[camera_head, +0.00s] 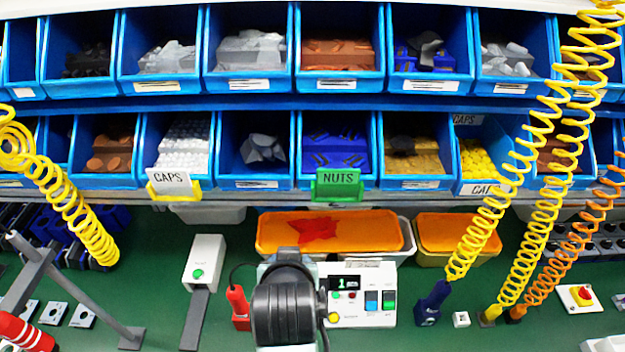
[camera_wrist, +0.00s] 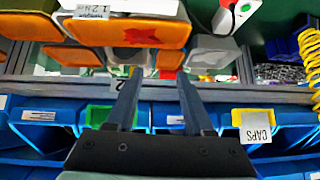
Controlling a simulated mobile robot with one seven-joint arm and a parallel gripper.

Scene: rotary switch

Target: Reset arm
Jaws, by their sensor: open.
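My gripper (camera_wrist: 159,76) shows in the wrist view with its two dark fingers apart and nothing between them. Behind the fingers are a shelf edge and the blue bins, and the view looks upside down. In the head view my dark arm stands at the bottom centre, and the gripper's fingers cannot be made out there. Small pale plates with dark round centres (camera_head: 54,313) lie at the left.
Two rows of blue bins (camera_head: 255,184) span the back. Orange-topped trays (camera_head: 280,233) and a white control box (camera_head: 362,296) lie close around my arm. Yellow coiled hoses (camera_head: 478,235) hang at the right, another (camera_head: 85,220) at the left. The green bench (camera_head: 150,270) has bare patches at left.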

